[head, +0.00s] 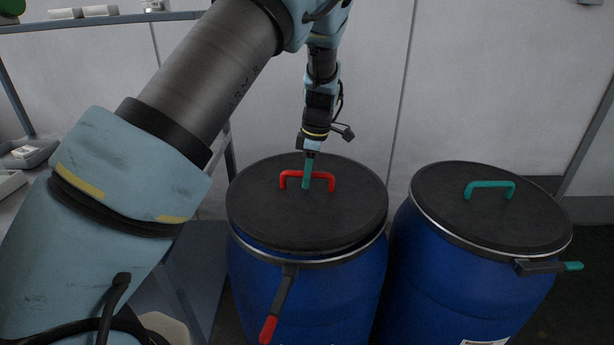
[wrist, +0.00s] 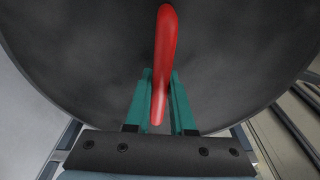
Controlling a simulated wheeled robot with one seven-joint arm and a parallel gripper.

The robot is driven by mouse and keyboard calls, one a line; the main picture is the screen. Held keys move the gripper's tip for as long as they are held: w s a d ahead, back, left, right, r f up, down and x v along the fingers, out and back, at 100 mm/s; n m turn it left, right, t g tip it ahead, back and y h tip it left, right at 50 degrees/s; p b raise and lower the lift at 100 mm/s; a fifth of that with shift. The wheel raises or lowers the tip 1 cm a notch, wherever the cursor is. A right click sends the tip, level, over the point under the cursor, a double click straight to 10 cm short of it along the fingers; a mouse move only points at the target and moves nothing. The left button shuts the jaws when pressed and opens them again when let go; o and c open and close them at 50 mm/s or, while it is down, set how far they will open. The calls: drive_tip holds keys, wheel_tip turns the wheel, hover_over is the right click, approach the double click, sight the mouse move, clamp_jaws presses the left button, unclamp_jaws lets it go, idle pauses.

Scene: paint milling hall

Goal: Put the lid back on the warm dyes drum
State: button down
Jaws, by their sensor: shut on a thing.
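A round black lid (head: 350,215) with a red handle (head: 325,178) is over the left blue drum (head: 330,290). My gripper (head: 307,180) is shut on the red handle, coming down from above. In the wrist view its teal fingers (wrist: 160,105) stand on both sides of the red handle (wrist: 165,50), with the dark lid (wrist: 75,50) behind. A narrow dark blue band shows between the lid's front edge and the drum's silver ring. I cannot tell whether the lid touches the drum. A lever with a red grip (head: 268,328) hangs down at the drum's front.
A second blue drum (head: 450,270) stands close on the right, its black lid (head: 490,215) seated with a teal handle (head: 490,187). Its teal-tipped lever (head: 545,267) sticks out right. A pale wall (head: 500,80) is behind. A metal-framed rack stands left.

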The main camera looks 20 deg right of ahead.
drive_tip(key=shift+f, duration=0.1)
drive_tip(key=shift+f, duration=0.45)
drive_tip(key=shift+f+b, duration=0.35)
drive_tip(key=shift+f, duration=0.65)
idle(0.9)
drive_tip(key=c, duration=0.7)
unclamp_jaws()
drive_tip(key=shift+f, duration=0.1)
drive_tip(key=r, duration=0.3)
drive_tip(key=d+r+b, duration=0.1)
drive_tip(key=r, duration=0.7)
drive_tip(key=shift+s+d+b, duration=0.2)
drive_tip(key=shift+s+b, duration=0.2)
drive_tip(key=shift+f, duration=0.1)
